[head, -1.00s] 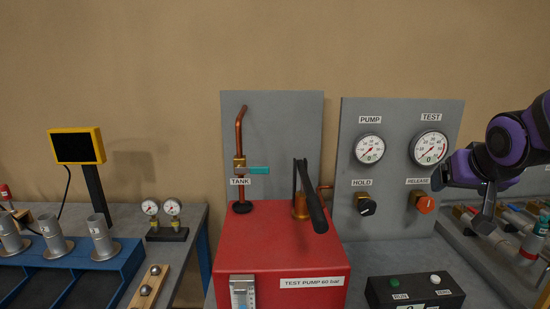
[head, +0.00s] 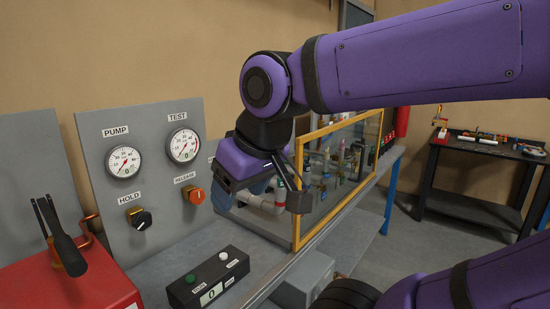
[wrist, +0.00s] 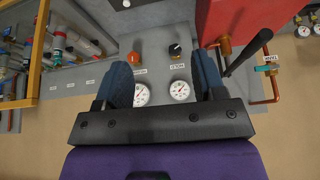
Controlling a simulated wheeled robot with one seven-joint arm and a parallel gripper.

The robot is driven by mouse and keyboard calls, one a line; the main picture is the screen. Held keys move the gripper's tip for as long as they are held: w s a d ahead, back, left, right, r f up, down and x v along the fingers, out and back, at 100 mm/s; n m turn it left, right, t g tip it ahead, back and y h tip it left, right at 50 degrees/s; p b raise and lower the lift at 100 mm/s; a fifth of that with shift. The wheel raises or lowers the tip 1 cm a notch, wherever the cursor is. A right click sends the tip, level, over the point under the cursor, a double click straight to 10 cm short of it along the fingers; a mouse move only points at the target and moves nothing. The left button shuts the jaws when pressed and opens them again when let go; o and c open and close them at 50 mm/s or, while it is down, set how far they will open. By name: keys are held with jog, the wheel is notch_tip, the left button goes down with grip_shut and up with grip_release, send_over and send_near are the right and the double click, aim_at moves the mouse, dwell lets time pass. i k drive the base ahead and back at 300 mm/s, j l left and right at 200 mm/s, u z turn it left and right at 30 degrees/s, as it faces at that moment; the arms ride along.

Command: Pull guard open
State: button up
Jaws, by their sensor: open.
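The guard (head: 344,123) is a clear panel in a yellow frame. It stands upright in front of the pipe fittings on the bench in the head view. Its yellow frame also shows at the upper left of the wrist view (wrist: 39,58). I cannot make out a handle on it. My gripper (head: 243,197) is open and empty, to the left of the guard's near post and apart from it in the picture. Its two blue fingers (wrist: 163,85) frame the gauge panel in the wrist view. My arm covers part of the guard's upper area.
The grey gauge panel (head: 152,205) stands left of my gripper, with a black HOLD knob (head: 139,218) and an orange RELEASE knob (head: 194,195). A button box (head: 212,277) sits below. The red test pump (head: 100,285) is at far left. A dark table (head: 478,205) stands at far right.

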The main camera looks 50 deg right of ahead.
aim_at(297, 243)
jog(key=z, duration=1.8)
jog(key=i+l, duration=0.1)
jog(key=l, duration=0.15)
jog(key=i+l, duration=0.1)
jog(key=l+u, duration=0.05)
jog(key=l, duration=0.05)
